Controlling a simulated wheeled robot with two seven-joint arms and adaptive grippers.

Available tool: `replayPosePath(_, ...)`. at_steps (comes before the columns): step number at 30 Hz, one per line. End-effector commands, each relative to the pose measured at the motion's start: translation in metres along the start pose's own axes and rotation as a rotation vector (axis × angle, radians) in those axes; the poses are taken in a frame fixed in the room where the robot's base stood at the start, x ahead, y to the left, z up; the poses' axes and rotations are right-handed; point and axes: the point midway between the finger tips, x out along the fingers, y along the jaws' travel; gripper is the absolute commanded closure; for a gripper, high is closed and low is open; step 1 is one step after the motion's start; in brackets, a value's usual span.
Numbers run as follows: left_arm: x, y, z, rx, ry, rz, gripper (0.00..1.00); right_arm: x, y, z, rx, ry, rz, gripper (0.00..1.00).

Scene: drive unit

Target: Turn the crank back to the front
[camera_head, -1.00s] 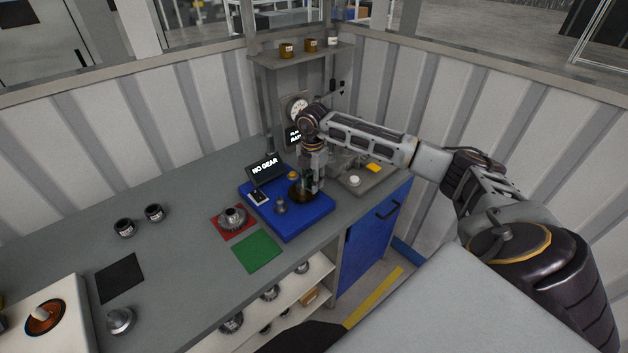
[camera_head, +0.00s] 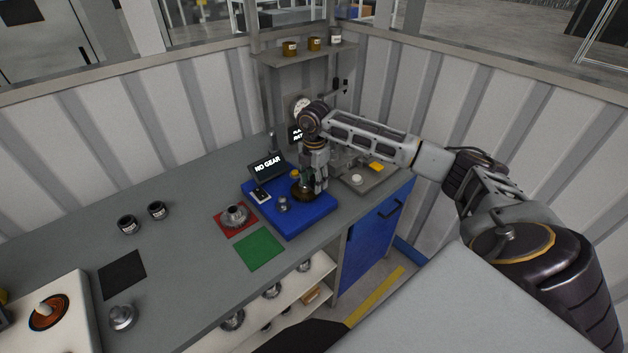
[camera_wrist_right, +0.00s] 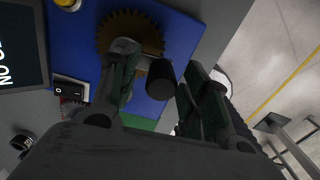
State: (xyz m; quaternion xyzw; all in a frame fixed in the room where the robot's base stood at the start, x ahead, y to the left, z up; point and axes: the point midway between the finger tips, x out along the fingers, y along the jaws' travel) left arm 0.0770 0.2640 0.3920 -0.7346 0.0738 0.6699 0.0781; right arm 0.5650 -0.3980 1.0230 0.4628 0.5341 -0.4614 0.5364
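The blue drive unit (camera_head: 292,222) stands on the bench with a dark toothed disc (camera_wrist_right: 122,28) on top. The crank's black knob (camera_wrist_right: 160,80) stands out beside the disc's edge in the right wrist view. My right gripper (camera_wrist_right: 158,85) points down over the unit, with one finger on each side of the knob. Dark gaps show beside the knob, so the fingers look open around it, not clamped. In the head view my right gripper (camera_head: 316,188) hides much of the crank. My left gripper is not in view.
A "NO GEAR" screen (camera_head: 267,166) stands behind the unit. A red mat with a gear (camera_head: 235,215) and a green mat (camera_head: 260,249) lie left and front. A grey plate with buttons (camera_head: 362,180) is to the right. A shelf (camera_head: 305,55) hangs above.

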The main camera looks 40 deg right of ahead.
Motion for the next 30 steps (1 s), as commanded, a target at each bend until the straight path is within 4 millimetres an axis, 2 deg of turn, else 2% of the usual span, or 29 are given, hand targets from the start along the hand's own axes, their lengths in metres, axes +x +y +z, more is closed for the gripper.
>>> replayPosePath(8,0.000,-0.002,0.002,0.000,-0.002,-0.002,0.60,0.001,-0.001,-0.001,-0.001,0.001,-0.003,0.53)
replayPosePath(14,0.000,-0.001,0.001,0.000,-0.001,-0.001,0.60,-0.007,0.000,-0.001,-0.001,0.001,-0.002,0.53)
replayPosePath(20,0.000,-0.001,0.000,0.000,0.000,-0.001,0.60,-0.028,0.000,-0.001,-0.001,0.001,-0.001,0.53)
replayPosePath(30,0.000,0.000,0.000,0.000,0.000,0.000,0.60,-0.078,0.001,0.000,-0.002,0.000,0.001,0.53)
